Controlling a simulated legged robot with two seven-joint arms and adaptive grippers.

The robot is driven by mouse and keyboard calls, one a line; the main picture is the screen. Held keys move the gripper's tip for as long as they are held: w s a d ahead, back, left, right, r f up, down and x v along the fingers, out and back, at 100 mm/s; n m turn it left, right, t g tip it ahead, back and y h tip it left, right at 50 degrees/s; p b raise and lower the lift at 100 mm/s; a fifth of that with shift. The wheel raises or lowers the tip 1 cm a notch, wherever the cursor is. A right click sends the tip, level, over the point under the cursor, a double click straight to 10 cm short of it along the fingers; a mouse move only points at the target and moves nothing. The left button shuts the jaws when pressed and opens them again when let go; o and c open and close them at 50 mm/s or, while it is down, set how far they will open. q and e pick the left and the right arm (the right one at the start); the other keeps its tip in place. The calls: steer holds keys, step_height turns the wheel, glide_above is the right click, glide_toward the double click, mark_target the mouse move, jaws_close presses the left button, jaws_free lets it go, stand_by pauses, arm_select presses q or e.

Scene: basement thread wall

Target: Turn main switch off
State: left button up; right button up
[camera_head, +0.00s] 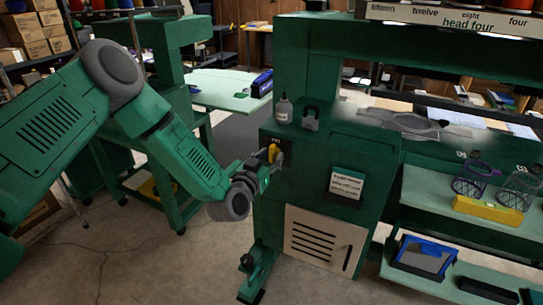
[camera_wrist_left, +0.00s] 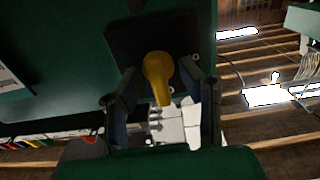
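The main switch is a yellow rotary knob (camera_head: 273,152) on a dark plate on the side of the green machine. In the left wrist view the knob (camera_wrist_left: 157,70) has a round head with its handle pointing down in the picture, in front of the black plate (camera_wrist_left: 122,42). My left gripper (camera_head: 266,168) is right at the switch. In the wrist view its fingers (camera_wrist_left: 161,88) stand on both sides of the knob. Gaps show beside the handle, the right finger being closer; I cannot tell if it touches. My right gripper is not in view.
The green machine (camera_head: 335,145) has a bottle (camera_head: 284,108) on its ledge and a paper label (camera_head: 346,186) on its front. A vented panel (camera_head: 322,240) is below. Shelves with wire cups (camera_head: 472,182) and a blue tray (camera_head: 425,255) are at right. A green table (camera_head: 225,90) stands behind.

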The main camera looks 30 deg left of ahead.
arm_select(q)
steer(key=shift+w, duration=0.2)
jaws_close()
